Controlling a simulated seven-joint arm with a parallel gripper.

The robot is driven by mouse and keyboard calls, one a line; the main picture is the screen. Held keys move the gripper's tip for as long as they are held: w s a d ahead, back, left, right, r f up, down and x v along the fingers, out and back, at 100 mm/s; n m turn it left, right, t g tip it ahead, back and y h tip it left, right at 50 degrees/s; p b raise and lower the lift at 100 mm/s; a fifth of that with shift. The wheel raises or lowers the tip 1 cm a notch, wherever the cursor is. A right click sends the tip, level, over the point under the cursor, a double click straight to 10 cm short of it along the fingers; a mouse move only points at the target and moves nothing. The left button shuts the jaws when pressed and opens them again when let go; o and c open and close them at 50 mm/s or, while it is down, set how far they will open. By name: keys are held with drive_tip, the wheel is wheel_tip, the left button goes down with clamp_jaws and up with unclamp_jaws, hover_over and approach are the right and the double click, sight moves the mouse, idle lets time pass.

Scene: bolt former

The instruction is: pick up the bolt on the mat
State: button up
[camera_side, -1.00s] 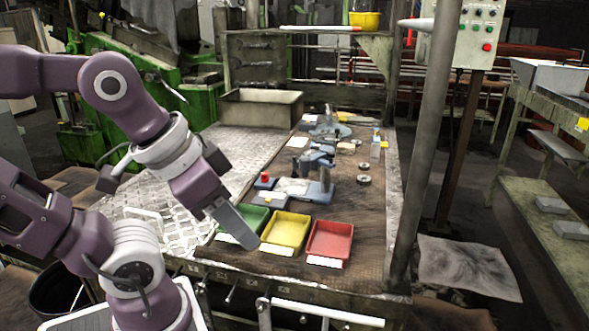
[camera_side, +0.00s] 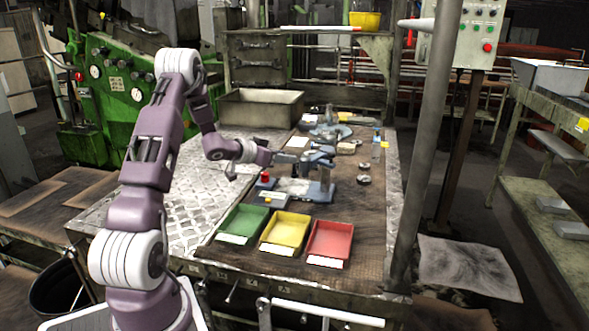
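The brown mat (camera_side: 350,210) covers the right part of the workbench. I cannot make out a bolt on it; it is too small or hidden. My gripper (camera_side: 290,158) reaches in from the left, pointing right, over the middle of the bench. It is close to the blue-grey bench device (camera_side: 322,185), and I cannot tell whether they touch. The fingers are too small and merge with the device behind, so their opening and anything between them do not show.
A green tray (camera_side: 262,214), a yellow tray (camera_side: 304,226) and a red tray (camera_side: 350,232) line the front of the mat, looking empty. A metal bin (camera_side: 262,110) stands at the back left. A grey post (camera_side: 425,130) rises at the right. The metal plate (camera_side: 190,215) is clear.

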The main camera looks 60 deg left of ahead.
sight(295, 174)
drive_tip(key=x, duration=0.4)
drive_tip(key=shift+w+d+f, duration=0.3)
drive_tip(key=shift+w+f, duration=0.05)
drive_tip(key=shift+f, duration=0.1)
clamp_jaws()
